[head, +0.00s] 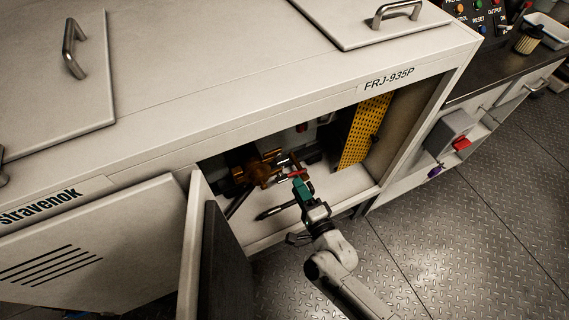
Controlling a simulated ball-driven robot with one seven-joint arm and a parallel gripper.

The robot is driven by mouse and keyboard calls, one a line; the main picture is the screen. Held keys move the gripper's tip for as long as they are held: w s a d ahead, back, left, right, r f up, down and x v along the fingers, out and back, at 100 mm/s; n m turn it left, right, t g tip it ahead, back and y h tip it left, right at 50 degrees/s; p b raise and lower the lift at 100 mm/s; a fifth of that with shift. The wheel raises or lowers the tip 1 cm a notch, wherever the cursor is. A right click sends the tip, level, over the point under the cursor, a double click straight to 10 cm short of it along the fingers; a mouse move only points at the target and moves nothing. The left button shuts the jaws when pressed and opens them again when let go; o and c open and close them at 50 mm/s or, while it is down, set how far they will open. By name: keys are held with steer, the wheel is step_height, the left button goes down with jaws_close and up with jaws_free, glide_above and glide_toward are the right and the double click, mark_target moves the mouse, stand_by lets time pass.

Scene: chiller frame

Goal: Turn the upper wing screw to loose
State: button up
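My gripper (298,172) reaches into the open bay of the white cabinet marked FRJ-935P, in front of brass-coloured fittings (257,170). Its fingertips are small and overlap red and dark parts there, so I cannot tell whether they are open or shut, or touch anything. A yellow perforated panel (362,132) stands upright in the bay to the right of my gripper. A small dark knob-like part (375,143) shows at its right edge; I cannot tell if it is a wing screw. No wing screw is clearly made out, and its setting cannot be read.
An open door (195,235) stands out at the left of the bay. The cabinet top (190,95) overhangs the bay. A dark bar (275,212) lies low inside. At the right is a bench (480,85) with a red-handled switch box (448,135). The metal floor (460,230) is clear.

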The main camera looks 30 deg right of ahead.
mark_target(282, 160)
steer(key=w+d+b, duration=0.1)
steer(key=w, duration=0.8)
steer(key=shift+w, duration=0.4)
jaws_close()
